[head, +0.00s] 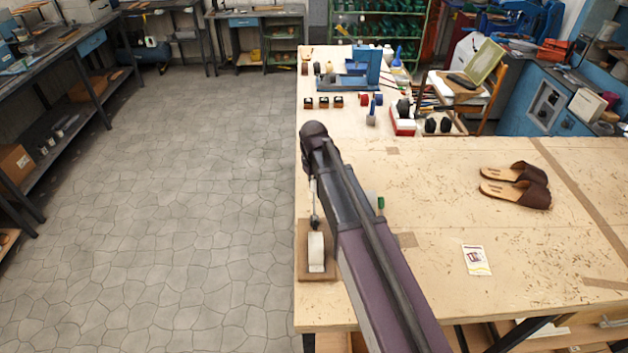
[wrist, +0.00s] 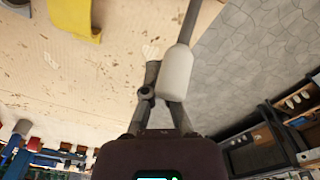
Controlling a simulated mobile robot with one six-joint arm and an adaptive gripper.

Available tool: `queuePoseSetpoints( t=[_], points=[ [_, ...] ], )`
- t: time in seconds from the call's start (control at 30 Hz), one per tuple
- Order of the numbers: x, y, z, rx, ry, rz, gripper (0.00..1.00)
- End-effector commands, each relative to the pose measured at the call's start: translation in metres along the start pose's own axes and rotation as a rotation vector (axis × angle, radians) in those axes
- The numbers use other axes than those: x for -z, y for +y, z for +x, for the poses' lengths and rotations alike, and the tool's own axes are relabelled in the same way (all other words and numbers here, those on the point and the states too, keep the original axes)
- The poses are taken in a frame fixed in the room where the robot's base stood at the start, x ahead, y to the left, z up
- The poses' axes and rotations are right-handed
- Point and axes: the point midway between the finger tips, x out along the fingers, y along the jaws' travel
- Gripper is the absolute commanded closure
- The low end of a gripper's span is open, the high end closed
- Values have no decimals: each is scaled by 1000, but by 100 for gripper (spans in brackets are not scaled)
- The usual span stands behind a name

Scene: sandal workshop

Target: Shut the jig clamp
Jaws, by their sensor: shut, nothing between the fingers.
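The jig has a brown base board (head: 304,272) at the left edge of the bench, with a cream block (head: 317,253) lying on it. The clamp's thin lever (head: 314,204) stands up beyond the block, its upper end close under my wrist. In the wrist view the lever's white grip (wrist: 177,72) is large and near, on a grey rod running to the top edge. My gripper (wrist: 154,82) is shut and empty beside the grip, with one finger partly hidden behind it. I cannot tell whether they touch. My arm hides the gripper in the head view.
The bench (head: 440,190) is mostly clear to the right, with a pair of brown sandals (head: 515,185) and a small card (head: 476,260). A blue machine (head: 355,75) and small items stand at the far end. Open floor (head: 190,200) lies left of the bench.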

Motion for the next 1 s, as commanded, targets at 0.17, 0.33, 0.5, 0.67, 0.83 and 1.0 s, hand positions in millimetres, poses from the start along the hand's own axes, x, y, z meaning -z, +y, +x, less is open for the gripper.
queuePoseSetpoints(
  t=[0.17,0.33,0.5,0.67,0.83,1.0],
  points=[
    [-13,-5,-1,2,-10,-2,100],
    [-20,-9,-2,3,-10,-3,100],
    [-27,-13,-3,5,-11,-6,100],
    [-32,-16,-3,5,-10,-8,100],
    [-33,-17,-2,6,-9,-8,100],
    [-33,-17,-1,6,-9,-9,100]
  ],
)
